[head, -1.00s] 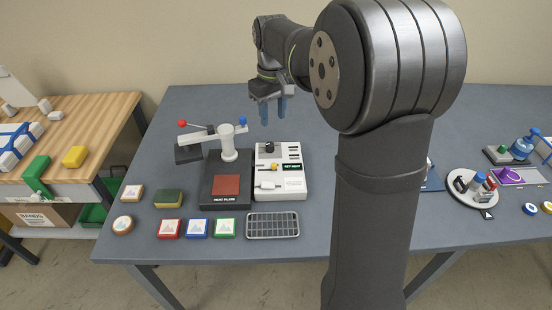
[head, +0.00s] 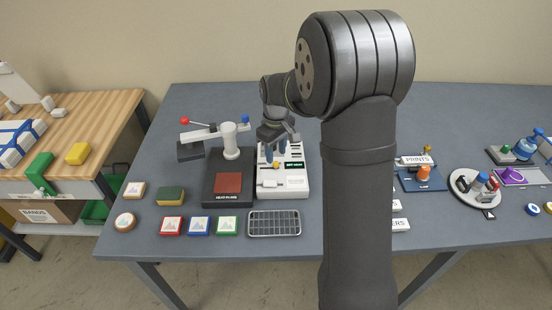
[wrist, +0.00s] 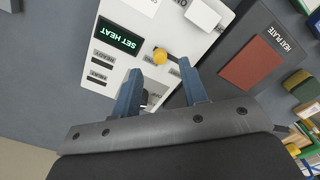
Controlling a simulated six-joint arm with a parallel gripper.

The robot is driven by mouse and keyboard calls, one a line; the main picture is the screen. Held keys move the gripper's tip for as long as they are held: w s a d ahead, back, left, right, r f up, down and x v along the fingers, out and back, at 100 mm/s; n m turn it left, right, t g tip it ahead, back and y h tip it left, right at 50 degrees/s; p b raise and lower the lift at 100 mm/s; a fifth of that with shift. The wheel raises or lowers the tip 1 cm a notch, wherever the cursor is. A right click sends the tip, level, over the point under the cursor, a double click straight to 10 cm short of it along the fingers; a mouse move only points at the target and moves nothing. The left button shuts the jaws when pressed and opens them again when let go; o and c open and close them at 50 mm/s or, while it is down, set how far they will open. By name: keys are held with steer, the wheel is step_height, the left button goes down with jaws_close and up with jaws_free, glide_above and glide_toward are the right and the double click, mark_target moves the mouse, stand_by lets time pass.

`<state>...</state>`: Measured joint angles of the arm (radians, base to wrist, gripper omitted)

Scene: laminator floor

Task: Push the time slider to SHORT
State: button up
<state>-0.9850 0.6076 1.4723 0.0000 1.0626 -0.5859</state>
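The white control box (head: 290,190) stands on the table just right of the heat plate. In the wrist view its panel (wrist: 103,30) carries a lit green "SET HEAT" display (wrist: 118,37) and a yellow knob (wrist: 160,56) at a short dark slot, which I take for the slider. Small labels near the slot are too small to read. My gripper (wrist: 160,77) is open, its two blue fingers apart over the panel. The yellow knob shows just beyond the fingertips, between their lines. In the head view my gripper (head: 275,156) hangs over the box's back half and hides part of it.
The heat plate (head: 228,184) and its lever press (head: 231,140) stand close left of the box. A wire rack (head: 274,224) and several framed tiles lie in front. A white block (wrist: 202,14) sits on the panel past the knob.

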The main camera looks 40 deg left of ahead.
mark_target(276, 163)
steer(key=shift+f, duration=1.75)
jaws_close()
